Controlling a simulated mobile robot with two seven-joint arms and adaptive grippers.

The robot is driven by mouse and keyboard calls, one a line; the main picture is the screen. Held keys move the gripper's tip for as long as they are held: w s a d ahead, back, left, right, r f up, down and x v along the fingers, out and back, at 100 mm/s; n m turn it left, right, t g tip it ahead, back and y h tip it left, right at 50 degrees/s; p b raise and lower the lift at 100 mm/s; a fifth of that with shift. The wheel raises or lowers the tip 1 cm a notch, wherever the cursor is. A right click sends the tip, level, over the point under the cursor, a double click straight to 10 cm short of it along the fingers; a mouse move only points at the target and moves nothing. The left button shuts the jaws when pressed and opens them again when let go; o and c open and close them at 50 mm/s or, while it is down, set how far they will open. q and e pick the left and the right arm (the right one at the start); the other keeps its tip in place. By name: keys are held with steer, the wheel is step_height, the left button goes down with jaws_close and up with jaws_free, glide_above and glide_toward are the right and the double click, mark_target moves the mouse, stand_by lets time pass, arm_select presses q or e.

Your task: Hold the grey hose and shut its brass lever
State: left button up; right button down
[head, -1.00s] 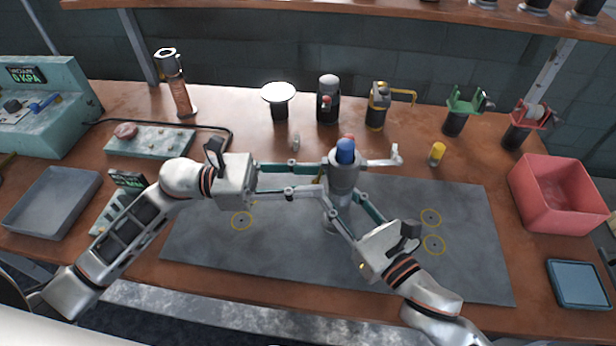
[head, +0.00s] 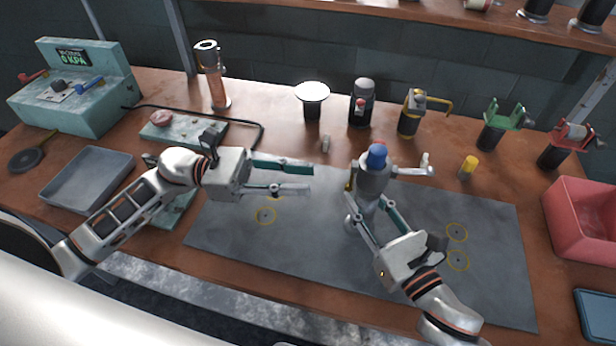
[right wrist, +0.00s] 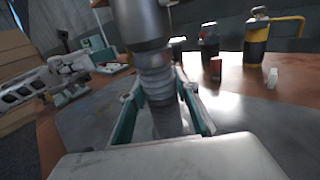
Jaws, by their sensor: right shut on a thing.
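The ribbed grey hose (right wrist: 160,82) hangs below a metal cylinder (right wrist: 138,22) in the right wrist view. My right gripper (right wrist: 165,112) is shut around the hose, one finger on each side. In the head view the hose (head: 358,212) is partly hidden by these fingers, and the cylinder above it (head: 373,181) has a blue cap. The brass lever (head: 349,181) shows as a small narrow piece at the cylinder's left side, apparently upright. My left gripper (head: 310,176) is open and empty, to the left of the lever and apart from it.
A teal gauge box (head: 70,90) reading 0 KPA stands at the left, near a grey tray (head: 92,172). Several bottles and holders line the back, with a yellow-capped piece (head: 468,166) nearer. A pink bin (head: 580,218) is at the right. The grey mat (head: 285,240) has free room.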

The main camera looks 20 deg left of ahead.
steer(key=c, duration=1.4)
jaws_free()
steer(key=shift+c, duration=0.2)
steer(key=shift+s+d, duration=0.1)
